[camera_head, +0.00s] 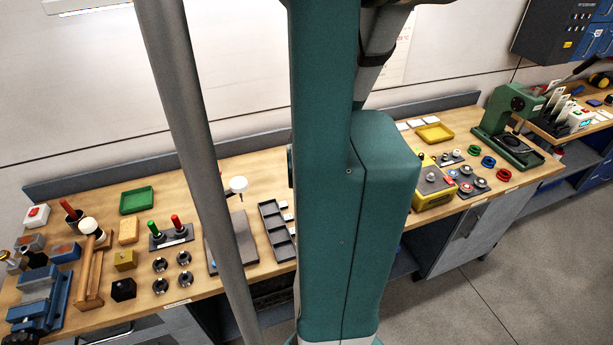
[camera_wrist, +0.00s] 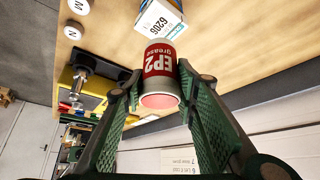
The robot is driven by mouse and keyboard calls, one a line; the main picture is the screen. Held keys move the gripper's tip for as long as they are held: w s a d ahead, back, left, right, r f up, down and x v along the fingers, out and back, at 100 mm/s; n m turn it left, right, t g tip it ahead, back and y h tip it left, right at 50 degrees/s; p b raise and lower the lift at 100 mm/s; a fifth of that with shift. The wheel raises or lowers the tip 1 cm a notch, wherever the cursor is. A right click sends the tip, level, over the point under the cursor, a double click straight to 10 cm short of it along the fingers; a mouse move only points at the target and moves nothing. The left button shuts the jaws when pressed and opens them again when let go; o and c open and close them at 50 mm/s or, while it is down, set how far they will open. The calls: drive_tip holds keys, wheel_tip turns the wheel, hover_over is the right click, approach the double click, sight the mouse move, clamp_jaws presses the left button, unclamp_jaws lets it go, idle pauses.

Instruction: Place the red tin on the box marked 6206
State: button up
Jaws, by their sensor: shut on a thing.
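The red tin (camera_wrist: 158,64), marked "EP2 grease" with a grey band at one end, is between the fingers of my gripper (camera_wrist: 160,76) in the wrist view. My gripper is shut on it. The box marked 6206 (camera_wrist: 152,16) is white and blue-green and shows just beyond the tin, at the top of the wrist view. The tin overlaps the box's near edge in the picture; I cannot tell whether they touch. In the head view my arm hides the gripper, the tin and the box.
White discs marked M (camera_wrist: 77,6) and N (camera_wrist: 72,31) lie near the box. A yellow and black fixture (camera_wrist: 85,80) is left of the gripper. In the head view the wooden bench (camera_head: 262,180) carries a yellow tray (camera_head: 434,133), a green press (camera_head: 512,118) and a green tray (camera_head: 137,200).

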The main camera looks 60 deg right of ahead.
drive_tip(key=shift+f, duration=0.7)
drive_tip(key=shift+f, duration=1.85)
drive_tip(key=shift+f+b, duration=0.15)
drive_tip(key=shift+b, duration=0.2)
drive_tip(key=o, duration=0.9)
drive_tip(key=shift+r, duration=0.25)
drive_tip(key=shift+p+v, duration=0.75)
drive_tip(key=shift+v, duration=5.15)
